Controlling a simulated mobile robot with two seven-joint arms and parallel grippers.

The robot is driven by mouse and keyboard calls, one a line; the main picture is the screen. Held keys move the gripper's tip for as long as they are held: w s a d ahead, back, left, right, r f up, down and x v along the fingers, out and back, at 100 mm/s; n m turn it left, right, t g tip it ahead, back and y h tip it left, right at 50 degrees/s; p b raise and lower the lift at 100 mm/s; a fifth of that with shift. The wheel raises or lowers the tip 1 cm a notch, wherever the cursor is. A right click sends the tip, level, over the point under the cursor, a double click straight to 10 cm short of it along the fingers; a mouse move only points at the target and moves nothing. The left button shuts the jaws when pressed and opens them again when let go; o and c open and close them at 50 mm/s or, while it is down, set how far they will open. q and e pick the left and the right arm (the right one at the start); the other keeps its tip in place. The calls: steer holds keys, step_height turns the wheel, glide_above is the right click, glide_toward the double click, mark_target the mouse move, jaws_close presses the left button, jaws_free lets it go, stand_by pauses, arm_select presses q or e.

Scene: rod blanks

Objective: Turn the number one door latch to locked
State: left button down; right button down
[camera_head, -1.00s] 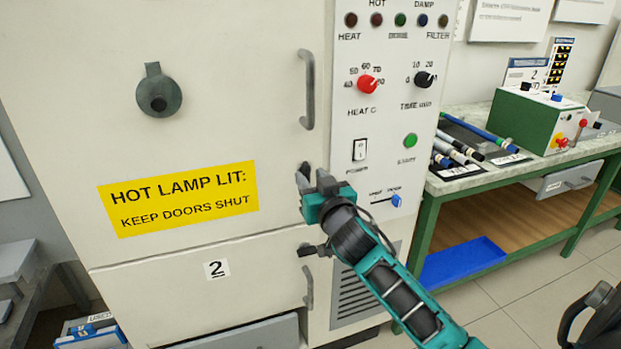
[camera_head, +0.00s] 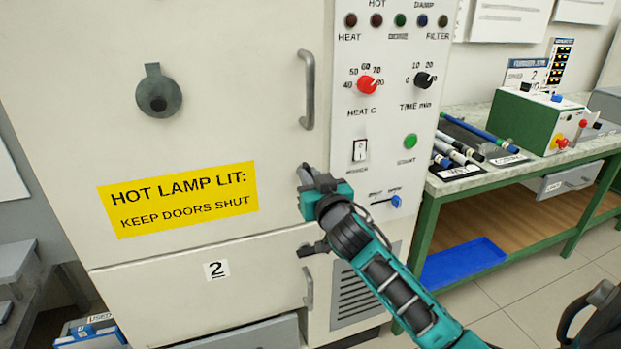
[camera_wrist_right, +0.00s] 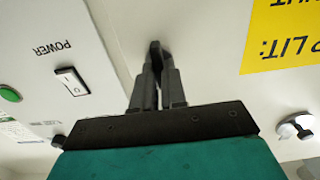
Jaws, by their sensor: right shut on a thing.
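The upper cabinet door (camera_head: 230,60) is shut and bears a yellow "HOT LAMP LIT" sign. Its small dark latch (camera_wrist_right: 155,47) sits at the door's right edge, mostly hidden by my gripper in the head view. My right gripper (camera_head: 306,176) is at this latch, below the long door handle. In the right wrist view, the fingers (camera_wrist_right: 158,80) are close together with the latch between their tips. The latch's exact angle is hard to tell. My left gripper is not in view.
A lower door (camera_head: 160,290) marked 2 has its own dark latch (camera_head: 313,249) just below my right gripper. The control panel (camera_head: 385,140), with knobs, a power switch and a slider, is close on the right. A green bench (camera_head: 470,195) stands farther right.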

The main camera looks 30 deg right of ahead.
arm_select(q)
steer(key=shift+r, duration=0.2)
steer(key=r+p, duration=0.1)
steer(key=p, duration=0.1)
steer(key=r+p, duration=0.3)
steer(key=p, duration=0.1)
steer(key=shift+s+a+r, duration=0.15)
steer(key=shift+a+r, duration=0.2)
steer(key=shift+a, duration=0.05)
arm_select(e)
steer(key=n, duration=1.7)
steer(key=shift+a+f+n, duration=0.2)
steer(key=shift+a+n, duration=0.05)
steer(key=shift+n, duration=0.15)
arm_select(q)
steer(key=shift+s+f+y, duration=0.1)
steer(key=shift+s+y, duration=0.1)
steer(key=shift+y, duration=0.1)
arm_select(e)
steer(key=shift+n, duration=0.3)
steer(key=c, duration=1.2)
jaws_free()
